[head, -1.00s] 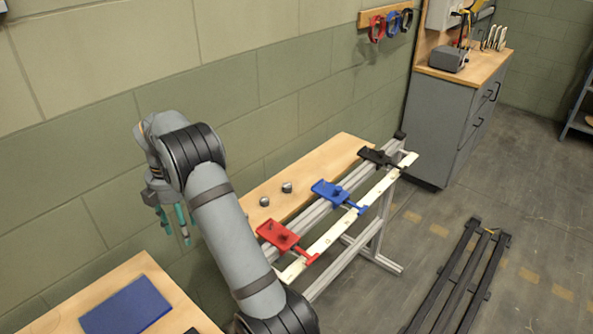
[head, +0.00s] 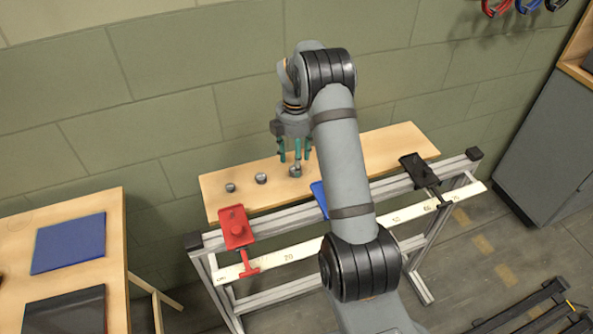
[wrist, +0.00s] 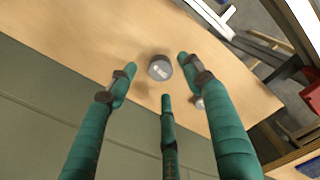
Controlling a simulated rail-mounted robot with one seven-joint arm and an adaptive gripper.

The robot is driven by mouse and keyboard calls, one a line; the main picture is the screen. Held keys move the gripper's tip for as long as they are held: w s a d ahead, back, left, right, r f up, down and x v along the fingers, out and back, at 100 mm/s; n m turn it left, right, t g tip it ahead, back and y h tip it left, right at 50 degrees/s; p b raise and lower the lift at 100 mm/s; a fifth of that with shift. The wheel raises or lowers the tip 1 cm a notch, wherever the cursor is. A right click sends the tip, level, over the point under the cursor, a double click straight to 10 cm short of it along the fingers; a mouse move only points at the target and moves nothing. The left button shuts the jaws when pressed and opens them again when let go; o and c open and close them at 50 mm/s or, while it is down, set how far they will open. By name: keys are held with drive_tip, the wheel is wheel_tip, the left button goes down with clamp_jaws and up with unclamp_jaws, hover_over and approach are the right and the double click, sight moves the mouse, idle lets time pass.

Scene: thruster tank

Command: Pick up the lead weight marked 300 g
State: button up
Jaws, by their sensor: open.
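Three small grey metal weights stand in a row on the wooden bench board in the head view: a left one (head: 230,187), a middle one (head: 261,178) and a right one (head: 295,171). My gripper (head: 296,153), with teal fingers, is open just above the right weight. In the wrist view my gripper (wrist: 157,73) has three spread fingers around one weight (wrist: 160,68), with nothing held. A second weight (wrist: 198,102) is partly hidden behind the right-hand finger. No marking can be read, so I cannot tell which is 300 g.
A metal frame with a white scale rail (head: 290,252) runs along the front of the wooden board (head: 385,150). It carries a red slider (head: 236,228), a blue one (head: 319,197) partly behind my arm, and a black one (head: 419,170). A wall stands close behind.

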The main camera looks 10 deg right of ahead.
drive_tip(key=shift+a+f, duration=0.15)
drive_tip(key=shift+f, duration=1.2)
drive_tip(key=c, duration=0.3)
clamp_jaws()
